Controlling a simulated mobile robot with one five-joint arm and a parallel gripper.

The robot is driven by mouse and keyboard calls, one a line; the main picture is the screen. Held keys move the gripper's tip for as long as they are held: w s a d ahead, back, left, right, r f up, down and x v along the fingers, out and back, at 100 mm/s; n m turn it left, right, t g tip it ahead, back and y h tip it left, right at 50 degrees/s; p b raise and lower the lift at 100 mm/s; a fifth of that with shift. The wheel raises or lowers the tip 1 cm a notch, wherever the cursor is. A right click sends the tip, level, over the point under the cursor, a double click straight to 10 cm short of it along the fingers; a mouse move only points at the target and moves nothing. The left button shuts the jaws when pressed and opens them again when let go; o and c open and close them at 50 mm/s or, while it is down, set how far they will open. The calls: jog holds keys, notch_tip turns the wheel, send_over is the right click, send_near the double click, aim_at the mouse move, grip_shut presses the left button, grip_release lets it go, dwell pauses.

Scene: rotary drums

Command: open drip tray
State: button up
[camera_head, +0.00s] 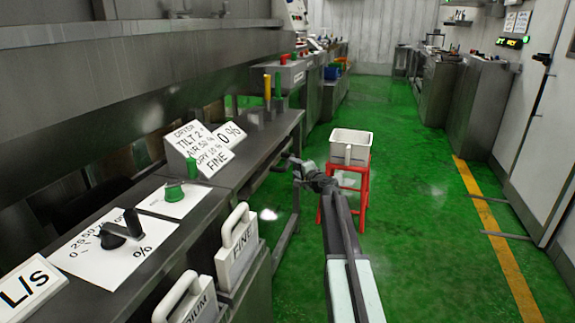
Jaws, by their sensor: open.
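No part in view is labelled as a drip tray, and I cannot tell which one it is. My gripper (294,162) is at the end of my arm in the middle of the view, small and dark. Its jaws are open and hold nothing visible. It is near the right edge of the grey bench (262,150), and I cannot tell if it touches the bench. Two white handled pieces stand at the bench's lower front: one marked FINE (238,252) and one marked MEDIUM (186,308), partly cut off by the frame.
A white bin (351,139) sits on a red stool (361,200) just right of my gripper. A black lever dial (122,232), a green knob (175,191) and sign cards (196,146) are on the bench. Green floor (420,240) is clear to the right.

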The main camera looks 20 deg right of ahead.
aim_at(290, 164)
jog(key=w, duration=0.4)
jog(key=w+f, duration=0.1)
jog(key=w, duration=0.1)
jog(key=shift+w+a+b, duration=0.3)
jog(key=shift+b, duration=0.1)
jog(key=shift+s, duration=0.1)
grip_shut()
dwell(0.8)
